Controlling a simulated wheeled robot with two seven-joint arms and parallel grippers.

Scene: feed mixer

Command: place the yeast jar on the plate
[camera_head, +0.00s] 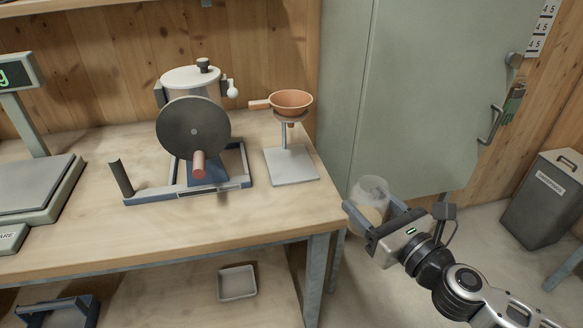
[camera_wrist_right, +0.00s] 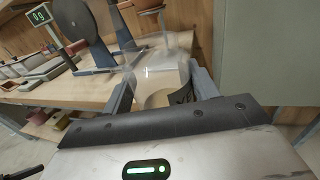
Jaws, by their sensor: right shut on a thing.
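The yeast jar (camera_head: 373,190) is a clear, see-through jar with pale tan contents in its lower part. My right gripper (camera_head: 369,209) is shut on it and holds it in the air, just right of the bench's right edge. In the right wrist view the jar (camera_wrist_right: 158,72) stands between the two fingers, with a dark mark low on its wall. The plate (camera_head: 32,186) is the flat grey top of the scale at the far left of the bench, and it is bare. My left gripper is not in view.
On the wooden bench (camera_head: 272,214) between jar and plate stand a mixer with a large dark disc (camera_head: 193,127) and an orange funnel (camera_head: 291,101) on a stand. A grey cabinet (camera_head: 413,95) stands behind the gripper. A small tray (camera_head: 237,283) lies on the lower shelf.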

